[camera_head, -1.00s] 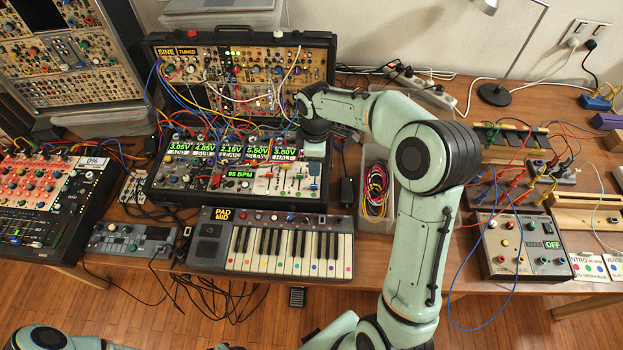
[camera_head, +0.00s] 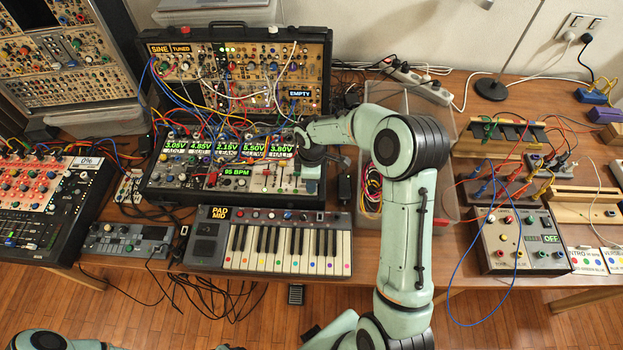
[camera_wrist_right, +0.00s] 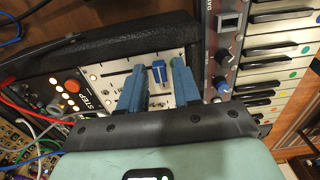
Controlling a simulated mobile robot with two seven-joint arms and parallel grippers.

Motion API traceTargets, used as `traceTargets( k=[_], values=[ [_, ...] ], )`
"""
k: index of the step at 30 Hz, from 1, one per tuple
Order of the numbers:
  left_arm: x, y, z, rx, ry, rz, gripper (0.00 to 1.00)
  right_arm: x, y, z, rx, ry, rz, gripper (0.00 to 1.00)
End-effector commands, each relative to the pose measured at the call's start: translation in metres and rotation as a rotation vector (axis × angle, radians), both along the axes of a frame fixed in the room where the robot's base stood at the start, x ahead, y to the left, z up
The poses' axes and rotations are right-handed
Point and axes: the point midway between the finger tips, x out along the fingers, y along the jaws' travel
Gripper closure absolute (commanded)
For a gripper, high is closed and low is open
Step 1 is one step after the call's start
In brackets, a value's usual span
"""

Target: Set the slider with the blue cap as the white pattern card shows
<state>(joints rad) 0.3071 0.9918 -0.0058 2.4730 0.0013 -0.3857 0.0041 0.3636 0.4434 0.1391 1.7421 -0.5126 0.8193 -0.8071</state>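The slider with the blue cap (camera_wrist_right: 158,71) sits on a white slider panel (camera_wrist_right: 113,79). In the right wrist view it shows in the gap between the two blue fingertips of my right gripper (camera_wrist_right: 158,82). The fingers stand apart and I see no contact with the cap. In the head view my right gripper (camera_head: 309,168) is over the right end of the slider panel (camera_head: 283,184) and hides the blue cap. White cards with coloured dots (camera_head: 588,261) lie at the right; their small print is unreadable. My left gripper is out of view.
A keyboard (camera_head: 270,213) lies in front of the slider panel. Patch cables and a synth case (camera_head: 327,75) stand behind it. A clear bin (camera_head: 447,205) with cables is under my right arm. A box reading OFF (camera_head: 497,256) is at the right.

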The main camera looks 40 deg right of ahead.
Motion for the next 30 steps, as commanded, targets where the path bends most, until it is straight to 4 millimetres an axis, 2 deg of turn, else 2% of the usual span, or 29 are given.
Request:
traceTargets(
  k=[1,2,3,10,15,19,23,30],
  values=[
    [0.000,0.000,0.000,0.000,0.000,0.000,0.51,0.000,0.000,0.000,0.000,0.000,0.000,0.86],
    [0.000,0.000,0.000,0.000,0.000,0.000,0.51,0.000,0.000,0.000,0.000,0.000,0.000,0.95],
    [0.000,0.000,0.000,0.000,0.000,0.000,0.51,0.000,0.000,0.000,0.000,0.000,0.000,1.00],
    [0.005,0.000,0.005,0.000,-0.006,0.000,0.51,0.005,-0.004,0.002,0.000,-0.001,-0.001,1.00],
    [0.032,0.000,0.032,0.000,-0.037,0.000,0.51,0.034,-0.026,0.006,0.000,-0.004,-0.003,1.00],
    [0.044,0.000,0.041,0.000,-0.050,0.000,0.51,0.052,-0.042,0.005,-0.001,-0.006,-0.004,1.00],
    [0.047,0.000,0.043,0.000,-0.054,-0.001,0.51,0.059,-0.048,0.003,-0.002,-0.007,-0.001,1.00],
    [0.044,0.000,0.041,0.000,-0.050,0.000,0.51,0.060,-0.049,0.002,-0.003,-0.010,0.000,1.00]
  ],
)
